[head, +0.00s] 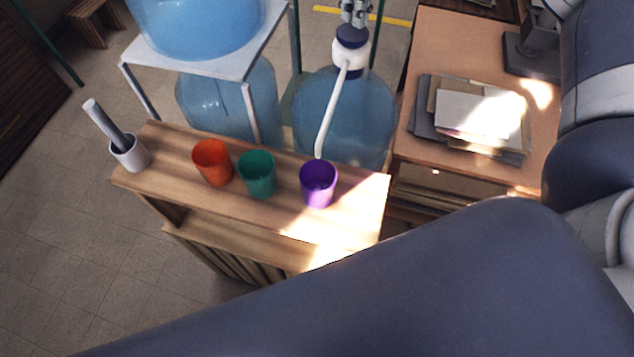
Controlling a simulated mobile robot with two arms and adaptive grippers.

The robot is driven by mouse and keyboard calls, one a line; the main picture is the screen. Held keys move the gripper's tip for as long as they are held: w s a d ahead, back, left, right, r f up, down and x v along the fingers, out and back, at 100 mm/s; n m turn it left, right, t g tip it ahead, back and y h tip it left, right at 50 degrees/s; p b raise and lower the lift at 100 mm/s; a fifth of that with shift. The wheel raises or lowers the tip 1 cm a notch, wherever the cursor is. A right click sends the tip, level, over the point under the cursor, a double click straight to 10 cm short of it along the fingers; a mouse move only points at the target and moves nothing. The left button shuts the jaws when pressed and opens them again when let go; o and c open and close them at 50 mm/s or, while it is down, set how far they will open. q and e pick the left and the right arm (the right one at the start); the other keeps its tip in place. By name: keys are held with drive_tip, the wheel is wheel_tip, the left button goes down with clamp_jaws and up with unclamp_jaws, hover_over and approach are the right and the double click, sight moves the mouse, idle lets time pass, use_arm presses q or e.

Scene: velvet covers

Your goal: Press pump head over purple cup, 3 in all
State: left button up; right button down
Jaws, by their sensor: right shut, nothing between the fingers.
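The purple cup (318,186) stands upright on the wooden shelf top, at the right of the row of cups. The pump head (350,47), white with a dark blue top, sits on a large blue water bottle (343,112) behind the shelf. Its white spout (330,115) slants down and ends just above the purple cup. My right gripper (354,14) is shut at the top edge of the view, directly above the pump head; whether it touches the dark top I cannot tell. My left gripper is not in view.
A green cup (257,175) and an orange cup (212,162) stand left of the purple one on the shelf (290,219). A mortar with pestle (127,152) is at its left end. A desk (440,43) with stacked papers (474,114) is right. A rack (215,61) holds another bottle.

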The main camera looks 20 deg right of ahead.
drive_tip(key=shift+f, duration=0.15)
drive_tip(key=shift+f+b, duration=0.95)
drive_tip(key=shift+f, duration=0.4)
drive_tip(key=shift+r, duration=0.2)
drive_tip(key=shift+r+p, duration=1.1)
drive_tip(key=shift+r, duration=0.25)
drive_tip(key=shift+f, duration=0.2)
